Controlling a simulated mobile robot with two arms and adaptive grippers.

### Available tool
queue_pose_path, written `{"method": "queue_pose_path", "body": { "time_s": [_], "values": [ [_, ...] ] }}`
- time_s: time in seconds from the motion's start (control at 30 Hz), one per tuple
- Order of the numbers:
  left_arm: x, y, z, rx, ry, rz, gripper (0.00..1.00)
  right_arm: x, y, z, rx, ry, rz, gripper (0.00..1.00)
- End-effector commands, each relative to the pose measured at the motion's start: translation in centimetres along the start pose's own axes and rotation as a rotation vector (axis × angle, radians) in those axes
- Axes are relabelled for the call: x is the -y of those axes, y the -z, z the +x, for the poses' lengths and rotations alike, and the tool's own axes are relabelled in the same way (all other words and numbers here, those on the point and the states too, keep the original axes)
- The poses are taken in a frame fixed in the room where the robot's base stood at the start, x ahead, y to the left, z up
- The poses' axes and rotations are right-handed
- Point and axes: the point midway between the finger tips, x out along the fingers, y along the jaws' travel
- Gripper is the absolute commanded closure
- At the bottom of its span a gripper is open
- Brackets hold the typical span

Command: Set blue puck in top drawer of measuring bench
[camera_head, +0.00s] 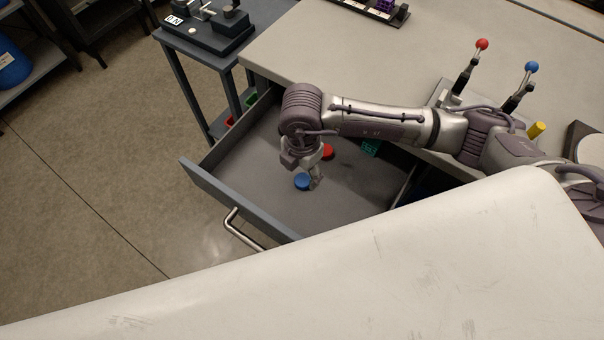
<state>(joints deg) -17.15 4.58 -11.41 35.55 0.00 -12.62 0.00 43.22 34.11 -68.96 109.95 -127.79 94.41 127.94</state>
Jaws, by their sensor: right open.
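The top drawer (262,218) of the measuring bench (420,65) is pulled open, with its metal handle (243,230) on the front. The blue puck (302,181) is in the drawer area, at the fingertips of my right gripper (312,178). The right gripper points down into the drawer and is open. I cannot tell whether its fingers touch the puck or whether the puck rests fully on the drawer floor. My left gripper is out of view.
A red puck (327,152) and a green block (371,147) are also in the drawer. Levers with a red knob (482,44) and a blue knob (531,66) stand on the bench. A grey side stand (190,75) is at the upper left.

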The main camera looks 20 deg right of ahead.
Motion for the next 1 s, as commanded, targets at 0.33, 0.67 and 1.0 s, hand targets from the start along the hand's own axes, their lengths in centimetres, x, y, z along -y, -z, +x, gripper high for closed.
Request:
{"method": "queue_pose_path", "body": {
  "time_s": [0.33,0.67,1.0],
  "values": [
    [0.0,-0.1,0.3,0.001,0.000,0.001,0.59,-0.1,0.0,-7.3,0.000,-0.005,-0.001,0.35],
    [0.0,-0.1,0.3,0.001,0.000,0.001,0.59,0.0,0.0,-9.4,0.000,-0.001,-0.001,0.35],
    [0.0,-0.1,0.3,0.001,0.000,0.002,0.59,0.0,0.0,-9.3,0.000,-0.001,0.000,0.35]
  ]
}}
